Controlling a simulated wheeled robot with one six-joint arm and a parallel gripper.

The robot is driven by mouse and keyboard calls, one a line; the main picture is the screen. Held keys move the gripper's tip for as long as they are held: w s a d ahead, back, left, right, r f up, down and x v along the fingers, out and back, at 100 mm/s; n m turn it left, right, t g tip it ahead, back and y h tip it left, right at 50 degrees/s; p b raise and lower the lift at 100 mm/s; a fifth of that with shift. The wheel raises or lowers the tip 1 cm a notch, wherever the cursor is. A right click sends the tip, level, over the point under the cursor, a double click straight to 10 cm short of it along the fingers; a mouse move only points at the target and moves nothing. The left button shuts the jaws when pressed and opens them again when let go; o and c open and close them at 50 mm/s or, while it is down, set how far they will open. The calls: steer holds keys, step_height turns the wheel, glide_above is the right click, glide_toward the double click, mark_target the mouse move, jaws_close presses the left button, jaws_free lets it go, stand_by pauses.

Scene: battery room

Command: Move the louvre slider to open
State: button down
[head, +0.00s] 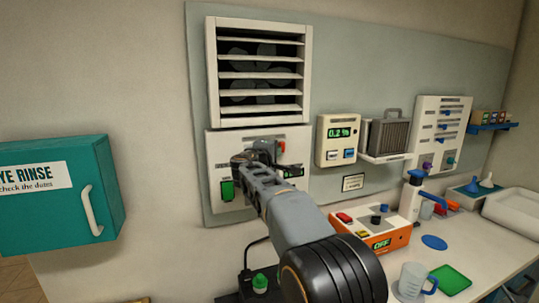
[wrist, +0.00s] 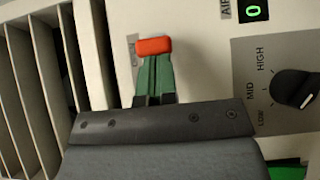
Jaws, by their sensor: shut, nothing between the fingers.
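The louvre (head: 258,72) is a white-framed vent with several slats. Dark gaps and a fan behind them show in the head view. The control panel (head: 217,150) below it carries the red louvre slider knob (head: 281,146), which is also at the upper middle of the wrist view (wrist: 154,46). Its label is mostly hidden. My gripper (head: 276,161) is in front of the panel. In the wrist view its green fingertips (wrist: 154,72) are together, just below the red knob and overlapping its lower edge. I cannot tell whether they touch it. The slider's track is hidden.
A dial (wrist: 295,90) marked LOW, MID, HIGH and a display (wrist: 257,10) reading 0 are right of the knob in the wrist view. A green switch (head: 227,190) is at the panel's lower left. A meter (head: 338,140) hangs to the right; a cluttered bench (head: 447,262) stands below.

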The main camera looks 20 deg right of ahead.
steer(key=shift+d+r, duration=0.1)
steer(key=shift+r, duration=0.05)
steer(key=w+a+b+v, duration=0.2)
steer(key=b+v, duration=0.1)
steer(key=v, duration=1)
steer(key=shift+b, duration=0.35)
steer(key=shift+a, duration=0.1)
